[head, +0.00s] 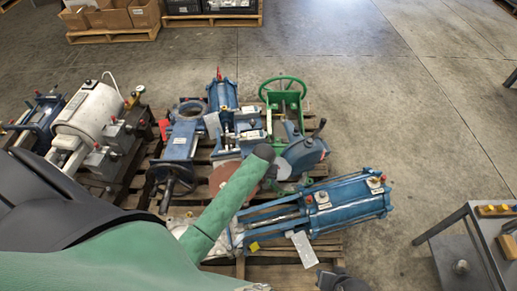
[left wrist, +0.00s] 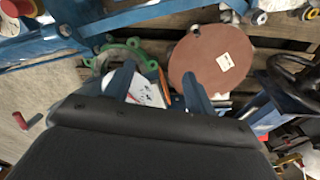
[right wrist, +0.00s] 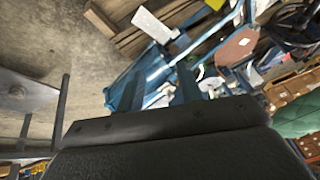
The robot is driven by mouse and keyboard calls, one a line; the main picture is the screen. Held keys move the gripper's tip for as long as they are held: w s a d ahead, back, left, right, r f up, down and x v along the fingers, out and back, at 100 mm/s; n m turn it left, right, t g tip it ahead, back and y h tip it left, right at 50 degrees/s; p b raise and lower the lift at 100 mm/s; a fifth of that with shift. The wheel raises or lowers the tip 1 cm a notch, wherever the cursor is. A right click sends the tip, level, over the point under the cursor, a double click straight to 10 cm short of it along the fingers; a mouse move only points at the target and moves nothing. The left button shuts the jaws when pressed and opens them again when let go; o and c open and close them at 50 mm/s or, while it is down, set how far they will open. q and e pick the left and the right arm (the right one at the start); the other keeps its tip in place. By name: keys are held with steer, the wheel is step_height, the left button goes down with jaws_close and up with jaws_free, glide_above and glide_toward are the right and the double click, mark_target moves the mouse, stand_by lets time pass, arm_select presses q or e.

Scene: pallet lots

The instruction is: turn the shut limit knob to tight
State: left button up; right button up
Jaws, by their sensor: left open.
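Small red and yellow knobs sit on the blue actuators; I cannot read which is the shut limit knob. A large red knob (left wrist: 20,7) shows at the top left of the left wrist view. My left gripper (left wrist: 158,92) is open and empty, above a white label and a green flanged ring (left wrist: 128,52). My right gripper (right wrist: 161,92) is open in the right wrist view, with a blue frame and white plate beyond it.
Several valves and actuators crowd the pallet, including a green handwheel (head: 283,84) and a brown disc (left wrist: 215,60). A white motor unit (head: 90,115) stands at left. A grey cart (head: 470,245) is at lower right.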

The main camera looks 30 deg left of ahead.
arm_select(q)
steer(key=w+a+f+n, duration=0.1)
steer(key=w+a, duration=0.1)
steer(key=w, duration=0.2)
steer(key=w+a+f+n+b, duration=0.1)
steer(key=w+a, duration=0.2)
steer(key=w, duration=0.2)
steer(key=w+a+f+n+b, duration=0.1)
steer(key=w+a, duration=0.2)
steer(key=w, duration=0.1)
steer(key=shift+w, duration=0.15)
steer(key=w+a+n, duration=0.1)
steer(key=w+a, duration=0.1)
steer(key=w+a+n+b, duration=0.1)
steer(key=w, duration=0.2)
steer(key=w+a+n, duration=0.1)
steer(key=w+a, duration=0.1)
steer(key=w, duration=0.1)
steer(key=shift+a+r+g, duration=0.25)
steer(key=shift+a+g, duration=0.05)
steer(key=shift+g, duration=0.1)
steer(key=shift+f+b, duration=0.65)
steer(key=shift+f, duration=3.2)
arm_select(e)
steer(key=a+f+t, duration=0.1)
steer(key=a+f, duration=0.2)
steer(key=f, duration=1)
steer(key=shift+w+a+t+y, duration=0.35)
steer(key=shift+t+y, duration=0.05)
